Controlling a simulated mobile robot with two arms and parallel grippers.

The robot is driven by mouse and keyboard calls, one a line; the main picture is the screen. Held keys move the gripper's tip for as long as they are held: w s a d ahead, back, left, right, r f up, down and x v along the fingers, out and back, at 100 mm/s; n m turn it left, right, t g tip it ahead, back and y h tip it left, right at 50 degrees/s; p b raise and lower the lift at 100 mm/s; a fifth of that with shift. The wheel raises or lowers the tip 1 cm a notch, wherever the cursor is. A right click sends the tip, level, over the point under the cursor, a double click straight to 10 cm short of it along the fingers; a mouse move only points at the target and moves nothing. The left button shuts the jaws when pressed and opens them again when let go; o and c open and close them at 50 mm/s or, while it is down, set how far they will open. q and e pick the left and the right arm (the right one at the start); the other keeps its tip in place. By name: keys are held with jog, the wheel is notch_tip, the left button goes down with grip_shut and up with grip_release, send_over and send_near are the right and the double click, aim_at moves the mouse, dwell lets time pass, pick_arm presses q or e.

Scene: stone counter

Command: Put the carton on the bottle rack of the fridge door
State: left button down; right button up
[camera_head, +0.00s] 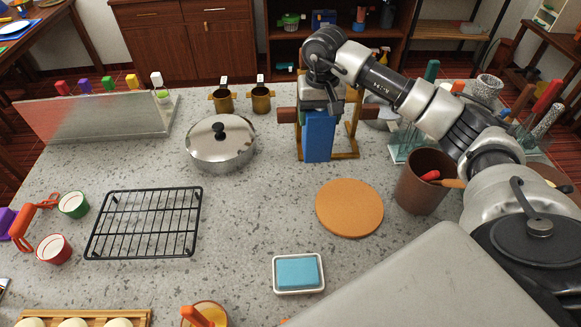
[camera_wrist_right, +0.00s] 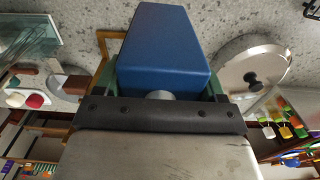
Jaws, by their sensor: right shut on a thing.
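The carton is a blue block (camera_head: 319,138) with a whitish cap at one end (camera_wrist_right: 160,95). It hangs upright in the head view, in front of a wooden stand, at the back middle of the counter. My right gripper (camera_head: 322,106) reaches over from the right and is shut on the carton's upper end. In the right wrist view, the fingers (camera_wrist_right: 162,92) lie on both sides of the cap end. Whether the carton's bottom touches the counter is hard to tell. The fridge door and its bottle rack are in neither view. My left gripper is not in view.
A wooden stand (camera_head: 353,128) is right behind the carton. A lidded pot (camera_head: 220,152) stands to its left, and a brown crock (camera_head: 423,183) to its right. An orange round board (camera_head: 349,208) and a black cooling rack (camera_head: 143,225) lie nearer. Counter between them is clear.

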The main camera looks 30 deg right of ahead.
jog(key=s+a+f+p, duration=0.1)
jog(key=a+f+p, duration=0.3)
jog(key=a+f, duration=0.5)
jog(key=shift+a+f+p, duration=0.15)
jog(key=shift+f+p, duration=0.05)
jog(key=shift+p, duration=0.15)
jog(key=shift+f, duration=0.1)
jog(key=o, duration=1.3)
